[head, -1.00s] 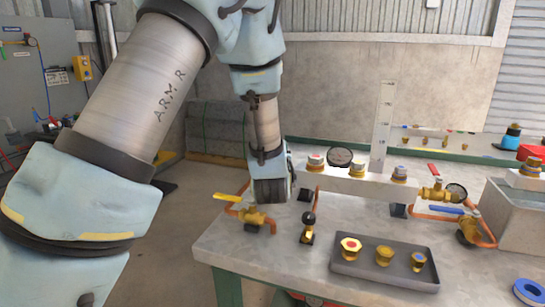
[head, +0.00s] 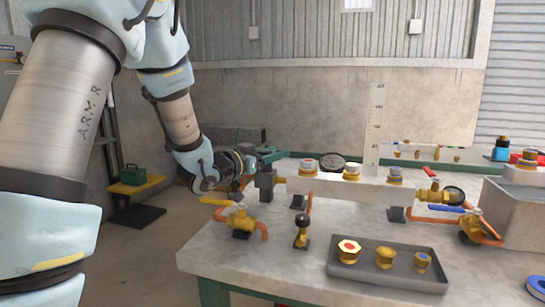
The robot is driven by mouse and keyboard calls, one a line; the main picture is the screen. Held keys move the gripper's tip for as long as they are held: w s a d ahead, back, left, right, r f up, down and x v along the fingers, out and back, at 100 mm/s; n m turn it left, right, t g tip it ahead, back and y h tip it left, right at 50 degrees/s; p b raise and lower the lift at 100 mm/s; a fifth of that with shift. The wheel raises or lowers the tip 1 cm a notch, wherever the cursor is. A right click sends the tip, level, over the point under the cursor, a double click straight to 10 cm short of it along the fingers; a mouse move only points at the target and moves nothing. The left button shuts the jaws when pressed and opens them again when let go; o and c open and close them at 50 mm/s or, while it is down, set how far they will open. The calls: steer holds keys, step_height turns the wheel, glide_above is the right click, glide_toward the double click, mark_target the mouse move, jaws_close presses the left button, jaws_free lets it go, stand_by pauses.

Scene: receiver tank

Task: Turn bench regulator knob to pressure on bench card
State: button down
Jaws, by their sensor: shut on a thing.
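My gripper (head: 268,167) reaches in from the left at the left end of a pale manifold bar (head: 325,187) on the bench. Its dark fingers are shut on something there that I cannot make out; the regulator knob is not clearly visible. A dark round gauge (head: 333,162) stands behind the bar, its face not readable. A second gauge (head: 455,194) is at the bar's right end. A tall white card (head: 375,130) with scale marks stands upright behind the bar; its figures are too small to read.
A yellow-handled valve (head: 241,218) and a black-topped brass fitting (head: 302,231) stand below my gripper. A grey tray (head: 388,274) holds brass fittings at the front. A blue-handled valve (head: 470,226) and a grey tank (head: 520,212) are on the right. The bench's front left is clear.

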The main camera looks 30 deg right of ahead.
steer(key=shift+g, duration=0.3)
steer(key=shift+c, duration=1.8)
jaws_free()
steer(key=shift+r, duration=0.1)
step_height(320, 180, up, 10)
